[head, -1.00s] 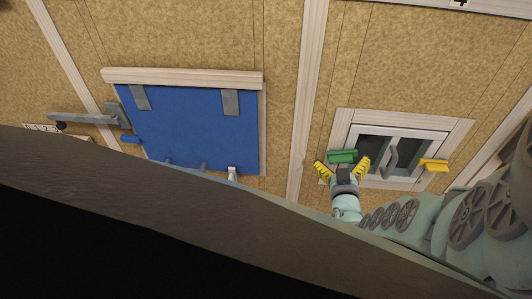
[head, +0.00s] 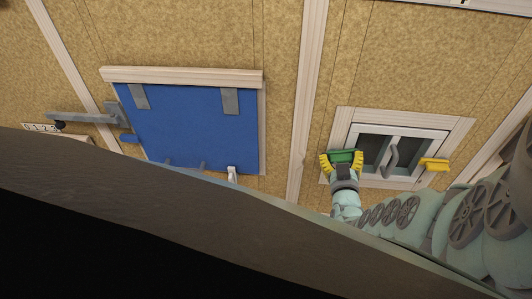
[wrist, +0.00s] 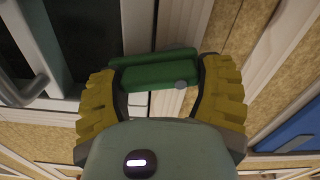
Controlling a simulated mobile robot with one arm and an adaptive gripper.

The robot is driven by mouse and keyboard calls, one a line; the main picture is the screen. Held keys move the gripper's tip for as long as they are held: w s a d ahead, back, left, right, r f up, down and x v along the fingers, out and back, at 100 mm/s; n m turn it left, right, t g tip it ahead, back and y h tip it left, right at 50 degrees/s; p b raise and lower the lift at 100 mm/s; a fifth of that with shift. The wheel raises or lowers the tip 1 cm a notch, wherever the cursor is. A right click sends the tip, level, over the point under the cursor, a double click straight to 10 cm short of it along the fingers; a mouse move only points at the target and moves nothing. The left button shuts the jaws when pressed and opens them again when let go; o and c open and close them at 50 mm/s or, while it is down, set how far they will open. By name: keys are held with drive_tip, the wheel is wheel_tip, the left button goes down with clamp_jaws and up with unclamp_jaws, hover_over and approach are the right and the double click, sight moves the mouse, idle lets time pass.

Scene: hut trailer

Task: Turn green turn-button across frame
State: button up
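The green turn-button (head: 342,154) is a bar at the left side of the small window (head: 396,153), lying roughly level in the head view. The wrist view shows the green turn-button (wrist: 158,72) between my two yellow fingers, with a small grey round pivot near its right end. My gripper (head: 341,161) is closed in on the bar, one finger at each end. In the wrist view my gripper (wrist: 160,84) has its dark pads against or very near both ends. The finger behind parts of the bar's ends is hidden.
A yellow turn-button (head: 434,165) sits at the window's right side. The window has a grey handle (head: 390,158) and a pale wooden frame (head: 457,130). A blue panel (head: 188,128) with a grey latch arm (head: 82,117) is farther left on the wall.

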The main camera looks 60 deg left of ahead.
drive_tip(key=shift+c, duration=0.6)
drive_tip(key=shift+d+f+m+b, duration=0.15)
drive_tip(key=shift+m+b, duration=0.2)
drive_tip(key=shift+m, duration=0.45)
drive_tip(key=shift+a+f+m+b, duration=0.15)
drive_tip(key=shift+m+b, duration=0.15)
drive_tip(key=shift+m, duration=0.5)
drive_tip(key=shift+d, duration=0.1)
drive_tip(key=o, duration=1.2)
drive_tip(key=shift+c, duration=0.2)
